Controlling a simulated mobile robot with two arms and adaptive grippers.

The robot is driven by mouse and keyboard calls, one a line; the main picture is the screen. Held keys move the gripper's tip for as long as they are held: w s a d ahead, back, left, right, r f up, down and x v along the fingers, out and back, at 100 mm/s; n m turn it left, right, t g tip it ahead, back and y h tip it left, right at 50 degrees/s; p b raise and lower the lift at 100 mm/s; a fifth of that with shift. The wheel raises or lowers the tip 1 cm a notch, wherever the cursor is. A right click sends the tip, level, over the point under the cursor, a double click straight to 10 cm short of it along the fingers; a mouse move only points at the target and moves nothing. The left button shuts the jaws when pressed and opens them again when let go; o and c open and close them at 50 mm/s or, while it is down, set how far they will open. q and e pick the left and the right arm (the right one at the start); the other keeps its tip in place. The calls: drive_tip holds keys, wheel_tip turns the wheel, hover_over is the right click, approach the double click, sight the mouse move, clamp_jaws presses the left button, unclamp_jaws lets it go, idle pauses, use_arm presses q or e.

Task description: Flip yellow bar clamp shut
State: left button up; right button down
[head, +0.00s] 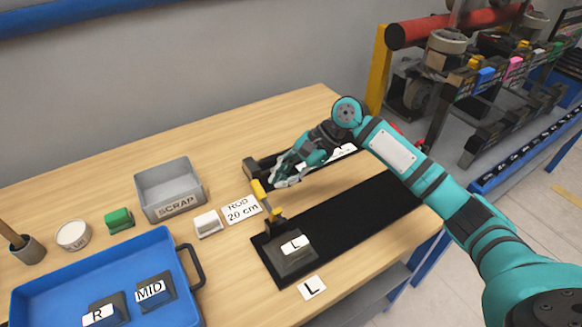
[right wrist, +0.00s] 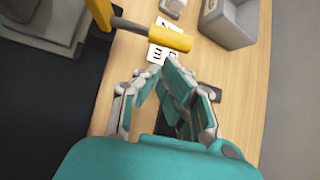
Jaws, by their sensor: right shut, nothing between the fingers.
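The yellow bar clamp stands at the near left end of the black mat, beside the block marked L (head: 294,244). Its yellow handle (head: 259,190) is raised and leans up from its yellow bracket (head: 277,214). In the right wrist view the handle (right wrist: 165,36) sits on a grey rod running from the yellow bracket (right wrist: 98,12). My right gripper (head: 281,181) is shut and empty, close beside the handle on its right. In the right wrist view its fingertips (right wrist: 160,72) point toward the handle, with a small gap visible. My left gripper is not in view.
A dark fixture (head: 262,167) lies behind my right gripper. A blue tray (head: 60,262) holds blocks marked R and MID.

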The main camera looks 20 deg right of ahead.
drive_tip(key=x, duration=0.3)
drive_tip(key=shift+a+f, duration=0.25)
drive_tip(key=shift+f, duration=0.05)
drive_tip(key=shift+a+f, duration=0.25)
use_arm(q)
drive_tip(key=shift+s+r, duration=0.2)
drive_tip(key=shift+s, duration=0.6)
use_arm(e)
drive_tip(key=shift+w, duration=0.1)
use_arm(q)
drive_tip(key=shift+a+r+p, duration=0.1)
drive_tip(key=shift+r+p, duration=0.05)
drive_tip(key=shift+p, duration=0.15)
